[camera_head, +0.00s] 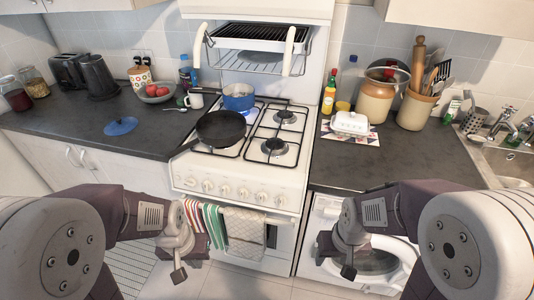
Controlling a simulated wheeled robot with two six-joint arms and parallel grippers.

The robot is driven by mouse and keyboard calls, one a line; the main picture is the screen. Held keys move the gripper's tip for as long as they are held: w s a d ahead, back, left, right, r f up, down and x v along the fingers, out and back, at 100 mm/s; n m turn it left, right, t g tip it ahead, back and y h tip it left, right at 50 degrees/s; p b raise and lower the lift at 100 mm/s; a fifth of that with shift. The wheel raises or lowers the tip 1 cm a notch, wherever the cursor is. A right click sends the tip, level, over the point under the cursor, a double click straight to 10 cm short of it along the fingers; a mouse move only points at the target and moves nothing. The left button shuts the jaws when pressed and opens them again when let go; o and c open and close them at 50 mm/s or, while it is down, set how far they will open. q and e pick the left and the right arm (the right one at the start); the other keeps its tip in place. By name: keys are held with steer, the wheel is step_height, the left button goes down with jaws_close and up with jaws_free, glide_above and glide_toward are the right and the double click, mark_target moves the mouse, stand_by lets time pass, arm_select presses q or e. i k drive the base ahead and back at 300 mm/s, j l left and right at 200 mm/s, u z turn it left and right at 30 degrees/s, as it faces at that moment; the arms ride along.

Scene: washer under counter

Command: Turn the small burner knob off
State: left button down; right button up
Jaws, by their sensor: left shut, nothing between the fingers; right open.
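The white stove (237,167) stands in the middle, with a row of several pale knobs (244,194) along its front panel. I cannot tell from their small size which way each knob is turned. A black frying pan (220,128) sits on the front left burner. A blue pot (239,95) sits on the back left burner, with a bluish glow under it. The two right burners (274,147) are bare. My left gripper (178,276) is shut and empty, below and left of the knobs. My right gripper (348,271) is open and empty, in front of the washer.
Striped towels and a cloth (243,230) hang from the oven rail below the knobs. A butter dish (350,122) stands on the right counter (400,160). The washer (375,262) is under that counter. The space in front of the knob panel is clear.

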mark_target(190, 182)
steer(key=j, duration=0.45)
steer(key=i+j, duration=0.15)
steer(key=j, duration=0.25)
steer(key=j+u, duration=0.1)
steer(key=j, duration=0.35)
steer(key=i, duration=0.05)
